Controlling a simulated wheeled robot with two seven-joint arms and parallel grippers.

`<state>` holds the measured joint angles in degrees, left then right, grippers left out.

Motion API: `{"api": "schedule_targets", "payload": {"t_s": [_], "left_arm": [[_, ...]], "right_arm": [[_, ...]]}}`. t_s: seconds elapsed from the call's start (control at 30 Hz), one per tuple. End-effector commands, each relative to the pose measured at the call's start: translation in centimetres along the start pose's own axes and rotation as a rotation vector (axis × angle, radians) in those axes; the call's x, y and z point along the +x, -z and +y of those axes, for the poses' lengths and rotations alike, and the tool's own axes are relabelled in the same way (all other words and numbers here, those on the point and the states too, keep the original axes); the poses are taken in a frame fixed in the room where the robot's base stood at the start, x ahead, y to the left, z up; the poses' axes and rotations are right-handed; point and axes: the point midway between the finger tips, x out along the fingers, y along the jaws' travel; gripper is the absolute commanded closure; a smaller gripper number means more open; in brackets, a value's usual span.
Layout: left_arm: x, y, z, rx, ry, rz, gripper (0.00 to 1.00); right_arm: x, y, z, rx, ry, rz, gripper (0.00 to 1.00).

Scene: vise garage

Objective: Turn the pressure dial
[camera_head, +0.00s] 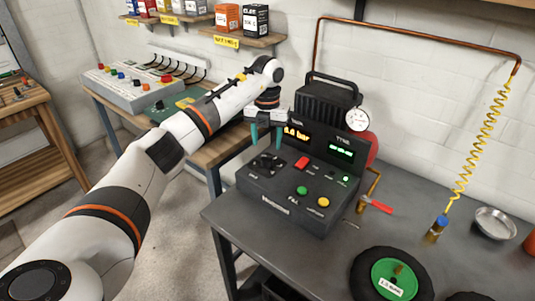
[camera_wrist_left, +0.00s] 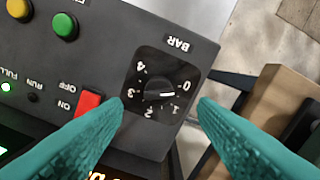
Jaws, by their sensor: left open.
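The pressure dial (camera_head: 266,162) is a black knob on the left of the dark control box (camera_head: 300,190). In the left wrist view the dial (camera_wrist_left: 155,92) sits on a black plate marked BAR, with numbers 0 to 4 around it. Its white pointer mark lies close to the 0, on the side towards the 1. My left gripper (camera_head: 266,138) points down above the dial, with teal fingers. In the wrist view the open fingers (camera_wrist_left: 161,104) stand on either side of the dial's lower part, with nothing between them. My right gripper is not in view.
The box carries a red switch (camera_head: 302,162), green (camera_head: 302,190) and yellow (camera_head: 323,202) buttons and lit displays. Behind it stand a black compressor (camera_head: 325,105) and a gauge (camera_head: 357,119). A wheel (camera_head: 392,278) lies at the front of the dark bench.

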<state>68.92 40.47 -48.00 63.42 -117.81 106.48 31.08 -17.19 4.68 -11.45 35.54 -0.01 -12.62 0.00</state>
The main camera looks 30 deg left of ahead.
Motion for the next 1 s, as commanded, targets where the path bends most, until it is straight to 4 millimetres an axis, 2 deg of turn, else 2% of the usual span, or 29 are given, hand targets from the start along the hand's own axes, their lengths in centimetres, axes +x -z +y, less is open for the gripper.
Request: {"api": "schedule_targets", "payload": {"t_s": [0.1, 0.3, 0.47, 0.73, 1.0], "left_arm": [[2.4, -0.1, 0.0, 0.001, 0.0, -0.002, 0.47], [5.1, 0.0, 0.1, 0.002, -0.001, 0.0, 0.47], [6.0, 0.0, 0.1, 0.002, -0.002, 0.001, 0.47], [6.1, 0.0, 0.1, 0.002, -0.002, 0.002, 0.47], [6.1, 0.0, 0.1, 0.002, -0.002, 0.002, 0.91]], "right_arm": [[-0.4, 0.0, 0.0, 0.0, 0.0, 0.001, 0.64], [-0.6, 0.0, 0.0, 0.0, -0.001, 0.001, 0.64], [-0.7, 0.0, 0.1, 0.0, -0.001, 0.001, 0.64], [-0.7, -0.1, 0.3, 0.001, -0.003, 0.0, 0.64], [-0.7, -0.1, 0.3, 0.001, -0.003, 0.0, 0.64]]}}
